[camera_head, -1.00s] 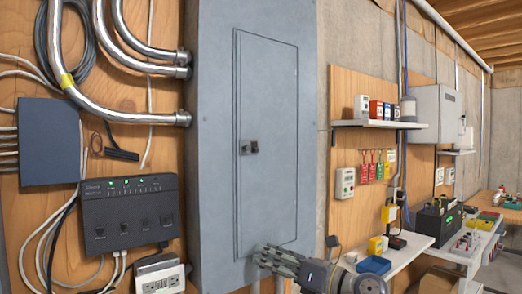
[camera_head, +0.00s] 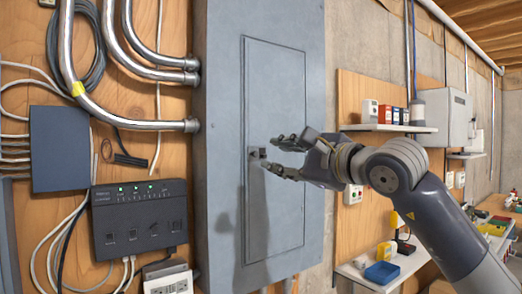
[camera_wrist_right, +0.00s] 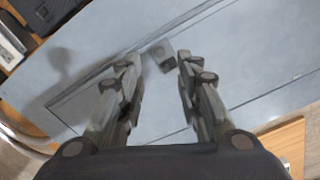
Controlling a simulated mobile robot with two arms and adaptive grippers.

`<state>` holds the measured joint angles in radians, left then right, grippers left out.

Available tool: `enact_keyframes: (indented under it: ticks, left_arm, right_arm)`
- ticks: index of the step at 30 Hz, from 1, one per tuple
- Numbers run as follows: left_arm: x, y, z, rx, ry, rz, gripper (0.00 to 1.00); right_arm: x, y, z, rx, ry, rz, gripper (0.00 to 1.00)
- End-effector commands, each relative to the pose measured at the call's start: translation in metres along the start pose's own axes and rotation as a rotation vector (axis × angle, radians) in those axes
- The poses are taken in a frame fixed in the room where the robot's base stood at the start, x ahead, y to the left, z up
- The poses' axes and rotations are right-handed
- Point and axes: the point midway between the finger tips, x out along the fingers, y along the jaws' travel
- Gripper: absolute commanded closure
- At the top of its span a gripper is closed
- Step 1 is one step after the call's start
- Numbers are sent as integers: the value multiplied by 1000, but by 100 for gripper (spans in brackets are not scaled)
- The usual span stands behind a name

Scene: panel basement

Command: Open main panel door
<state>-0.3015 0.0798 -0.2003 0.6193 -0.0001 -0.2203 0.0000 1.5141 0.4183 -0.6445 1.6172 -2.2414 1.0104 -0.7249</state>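The main panel (camera_head: 222,200) is a tall grey-blue metal box on the wall. Its door (camera_head: 275,95) is shut flat in the front, and a small dark latch (camera_head: 254,153) sits near the door's left edge. My right gripper (camera_head: 276,156) is open, with its fingertips close to the latch in the head view. In the right wrist view, the latch (camera_wrist_right: 162,55) lies just beyond and between the two spread fingers (camera_wrist_right: 155,75). I cannot tell whether a finger touches it. My left gripper is not in view.
Left of the panel are metal conduits (camera_head: 160,125), a dark box (camera_head: 59,148) and a black unit with green lights (camera_head: 139,218). Right of it, a shelf (camera_head: 385,128) and a lower bench (camera_head: 365,285) hold small items.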

Motion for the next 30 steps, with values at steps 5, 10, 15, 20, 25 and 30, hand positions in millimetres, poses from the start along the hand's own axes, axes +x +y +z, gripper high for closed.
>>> enact_keyframes:
  ticks: [5,10,15,20,25,30]
  left_arm:
    - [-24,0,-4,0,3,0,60]
    - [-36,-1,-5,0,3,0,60]
    - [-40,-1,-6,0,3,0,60]
    - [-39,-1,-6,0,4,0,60]
    - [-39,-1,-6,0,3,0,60]
    - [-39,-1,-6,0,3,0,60]
  right_arm:
    - [37,-4,3,5,-2,4,67]
    - [62,-3,2,4,-2,3,67]
    - [73,-1,1,3,-1,1,67]
    - [75,0,0,2,-1,1,67]
    - [74,0,0,3,-2,1,76]
    - [74,1,0,3,-2,1,100]
